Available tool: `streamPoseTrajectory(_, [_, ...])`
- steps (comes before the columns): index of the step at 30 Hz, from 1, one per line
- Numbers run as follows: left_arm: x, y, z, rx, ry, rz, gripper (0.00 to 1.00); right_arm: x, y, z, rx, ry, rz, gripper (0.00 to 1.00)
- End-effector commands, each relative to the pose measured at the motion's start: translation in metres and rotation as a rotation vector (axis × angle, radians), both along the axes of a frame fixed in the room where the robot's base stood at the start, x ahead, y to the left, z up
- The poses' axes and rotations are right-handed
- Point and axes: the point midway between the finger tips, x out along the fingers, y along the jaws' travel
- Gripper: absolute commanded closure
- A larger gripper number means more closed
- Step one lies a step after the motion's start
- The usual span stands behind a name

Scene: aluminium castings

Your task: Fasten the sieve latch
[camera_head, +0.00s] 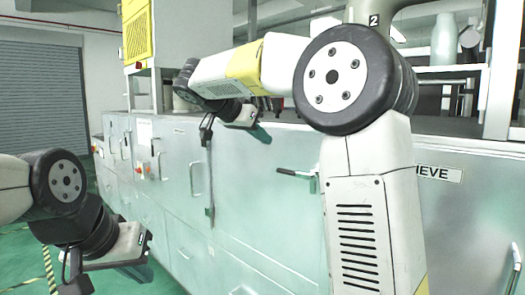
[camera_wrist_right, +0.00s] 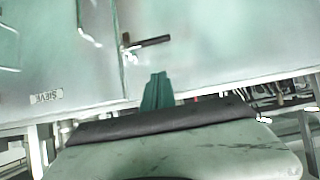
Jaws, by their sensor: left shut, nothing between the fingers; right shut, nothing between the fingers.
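The sieve latch (camera_head: 297,173) is a dark bar handle on a small metal mount, on the pale green cabinet front left of my right arm. In the right wrist view the latch (camera_wrist_right: 147,43) sticks out sideways by a vertical panel seam. My right gripper (camera_head: 263,136) is shut and empty, up and left of the latch in the head view. In the right wrist view its teal fingers (camera_wrist_right: 158,78) are together below the latch in the picture, apparently apart from it. My left gripper (camera_head: 140,272) is shut and empty at lower left, far from the latch.
The SIEVE label (camera_head: 438,173) is partly hidden by my right arm; it appears inverted in the wrist view (camera_wrist_right: 47,97). Long vertical handles (camera_head: 194,180) stand out from the cabinet (camera_head: 245,190). Vessels (camera_head: 444,40) stand above it. Green floor (camera_head: 20,245) is open at left.

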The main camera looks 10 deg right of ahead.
Motion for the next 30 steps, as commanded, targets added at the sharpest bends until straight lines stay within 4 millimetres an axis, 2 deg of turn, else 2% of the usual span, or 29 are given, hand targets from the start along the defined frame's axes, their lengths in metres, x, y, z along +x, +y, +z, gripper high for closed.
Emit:
streamPoseTrajectory(14, [0.0,0.0,0.0,0.0,0.0,0.0,1.0,0.047,-0.063,-0.055,0.0,0.004,-0.003,1.0])
streamPoseTrajectory(18, [0.0,0.0,0.0,0.0,0.0,0.0,1.0,0.048,-0.064,-0.076,-0.001,0.004,0.0,1.0])
streamPoseTrajectory(21, [0.0,0.0,0.0,0.0,0.0,0.0,1.0,0.049,-0.066,-0.084,0.0,0.002,0.0,1.0])
streamPoseTrajectory(30, [0.0,0.0,0.0,0.0,0.0,0.0,1.0,0.05,-0.066,-0.09,0.001,0.001,0.0,1.0])
